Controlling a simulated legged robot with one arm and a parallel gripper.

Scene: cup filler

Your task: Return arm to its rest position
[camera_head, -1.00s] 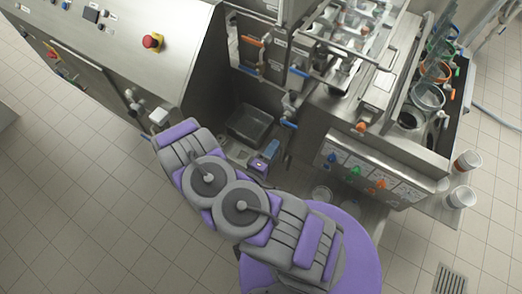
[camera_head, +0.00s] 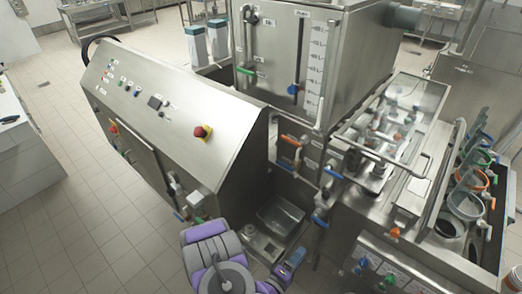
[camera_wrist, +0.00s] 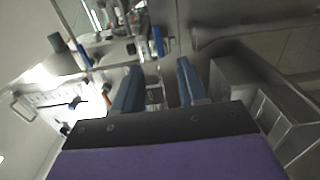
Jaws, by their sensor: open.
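My gripper (camera_wrist: 158,82) is open in the wrist view, with its two blue fingers apart and nothing held between them. In the head view the purple and grey links of my arm are folded low in the picture. The blue gripper (camera_head: 296,257) shows at the right of the links, in front of the steel machine and near an open steel basin (camera_head: 281,214). Its lower part is cut off or hidden there.
A steel control cabinet with a red emergency knob (camera_head: 203,132) stands at left. The filler has a tank (camera_head: 283,62), valves with coloured handles and a rack of coloured-rim cups (camera_head: 467,204) at right. Tiled floor (camera_head: 85,225) is clear at left.

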